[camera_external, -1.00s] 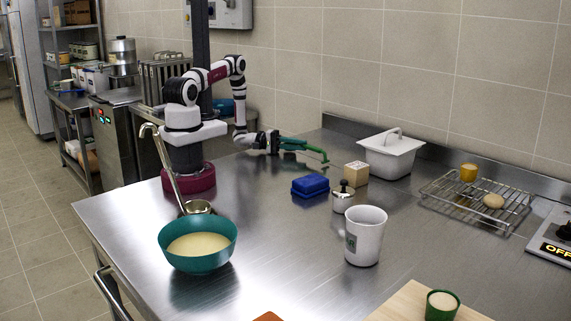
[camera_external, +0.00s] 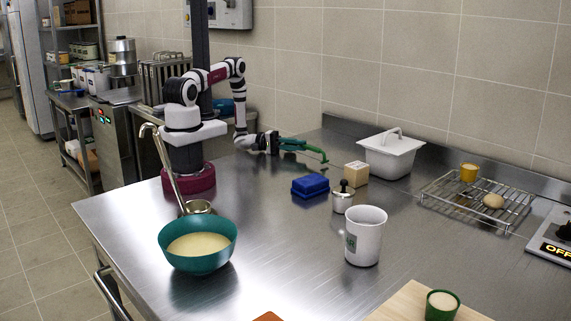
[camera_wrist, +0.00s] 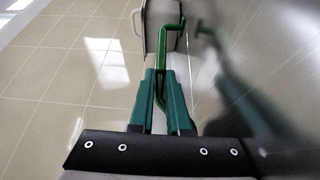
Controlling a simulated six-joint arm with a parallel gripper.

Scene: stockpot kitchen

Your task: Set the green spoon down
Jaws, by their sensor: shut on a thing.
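The green spoon (camera_external: 314,152) is held low over the steel table, towards its back edge. My gripper (camera_external: 281,143) is shut on one end of it. The spoon points to the right, its far end bent downward and close to the table top; I cannot tell whether it touches. In the wrist view the green spoon (camera_wrist: 171,40) runs up from between the fingers of my gripper (camera_wrist: 161,75). A dark green reflection of it shows in the steel at the right.
A small metal pot (camera_external: 343,199) and a white mug (camera_external: 365,238) are nearer. A teal bowl (camera_external: 199,262) stands front left.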

